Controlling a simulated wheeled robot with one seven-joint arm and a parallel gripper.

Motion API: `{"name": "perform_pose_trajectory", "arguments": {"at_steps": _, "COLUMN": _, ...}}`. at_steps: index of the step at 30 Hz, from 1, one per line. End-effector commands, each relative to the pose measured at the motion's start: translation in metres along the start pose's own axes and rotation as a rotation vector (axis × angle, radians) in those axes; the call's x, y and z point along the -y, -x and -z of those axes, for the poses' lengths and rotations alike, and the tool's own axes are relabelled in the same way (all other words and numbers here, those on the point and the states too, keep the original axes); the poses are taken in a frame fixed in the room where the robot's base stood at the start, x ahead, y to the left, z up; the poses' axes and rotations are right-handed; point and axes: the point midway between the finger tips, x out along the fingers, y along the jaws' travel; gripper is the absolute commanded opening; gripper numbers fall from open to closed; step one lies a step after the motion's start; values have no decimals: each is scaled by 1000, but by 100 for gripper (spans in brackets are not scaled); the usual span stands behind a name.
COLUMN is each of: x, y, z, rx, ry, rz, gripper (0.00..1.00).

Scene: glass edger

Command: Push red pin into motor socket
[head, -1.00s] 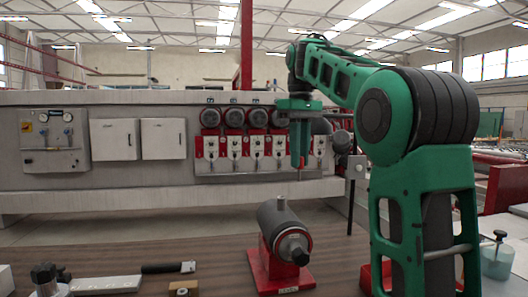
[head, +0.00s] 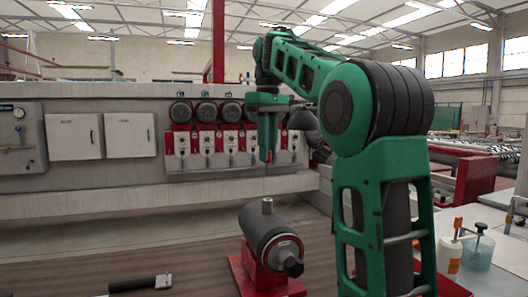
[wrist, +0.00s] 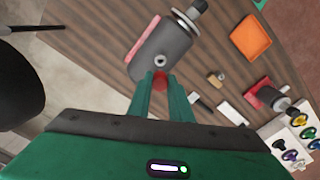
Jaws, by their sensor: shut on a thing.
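The motor (head: 262,228) is a grey cylinder on a red base, lying on the brown wooden table. A short light socket (head: 267,206) stands up from its top. My gripper (head: 268,160) hangs pointing down over the motor, with a clear gap above the socket. It is shut on the red pin (wrist: 160,81), of which only a small red part shows between the green fingertips. In the wrist view the motor (wrist: 170,48) lies just beyond the fingertips, and the round socket hole (wrist: 160,61) appears just past the pin.
The wrist view shows an orange tray (wrist: 251,36), a small tan block (wrist: 216,76), a second red-based device (wrist: 268,98) and a white board with coloured knobs (wrist: 290,145). Bottles (head: 450,252) stand at the right. A grey machine wall (head: 90,190) stands behind.

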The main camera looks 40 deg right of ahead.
Motion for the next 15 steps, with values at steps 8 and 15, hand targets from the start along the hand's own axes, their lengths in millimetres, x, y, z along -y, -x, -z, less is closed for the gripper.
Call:
{"name": "perform_pose_trajectory", "arguments": {"at_steps": 8, "x": 1, "y": -21, "z": -1, "rx": 1, "ry": 1, "rz": 0, "gripper": 0}}
{"name": "perform_pose_trajectory", "arguments": {"at_steps": 15, "x": 1, "y": -42, "z": 0, "rx": 2, "ry": 1, "rz": 1, "gripper": 0}}
